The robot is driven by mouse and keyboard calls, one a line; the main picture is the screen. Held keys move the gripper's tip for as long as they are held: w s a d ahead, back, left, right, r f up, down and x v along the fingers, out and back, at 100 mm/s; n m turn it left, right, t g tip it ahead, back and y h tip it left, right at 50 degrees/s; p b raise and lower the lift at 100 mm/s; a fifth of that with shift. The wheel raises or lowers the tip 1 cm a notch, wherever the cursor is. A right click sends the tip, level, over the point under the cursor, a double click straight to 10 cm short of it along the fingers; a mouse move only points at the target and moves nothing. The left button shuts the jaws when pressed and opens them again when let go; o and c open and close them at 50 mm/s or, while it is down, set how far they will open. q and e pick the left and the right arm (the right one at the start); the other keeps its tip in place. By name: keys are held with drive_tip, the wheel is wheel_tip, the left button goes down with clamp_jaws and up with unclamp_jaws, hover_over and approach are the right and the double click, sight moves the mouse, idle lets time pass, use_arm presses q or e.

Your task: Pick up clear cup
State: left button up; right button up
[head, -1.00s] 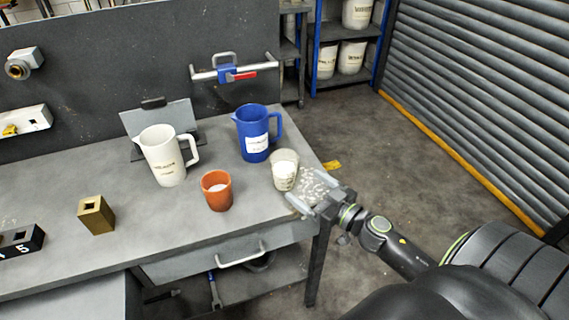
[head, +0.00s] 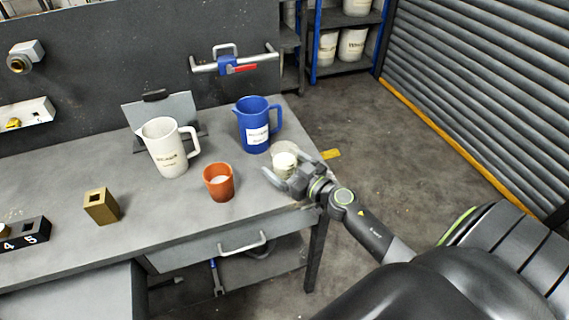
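The clear cup (head: 285,150), with white contents, stands upright near the right end of the grey workbench. My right gripper (head: 284,168) is low at the cup's near right side, its fingers spread with the cup's lower part between or just in front of them. I cannot tell whether either finger touches it. The gripper partly hides the cup's base. My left gripper is not in view.
A blue pitcher (head: 253,125) stands close behind the cup. An orange cup (head: 219,183) is to the left, with a white pitcher (head: 164,150) behind it. A brass block (head: 101,207) stands further left. The workbench (head: 150,220) ends just right of the cup.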

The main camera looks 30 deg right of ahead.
drive_tip(key=c, duration=1.2)
drive_tip(key=shift+c, duration=0.2)
drive_tip(key=shift+r, duration=0.15)
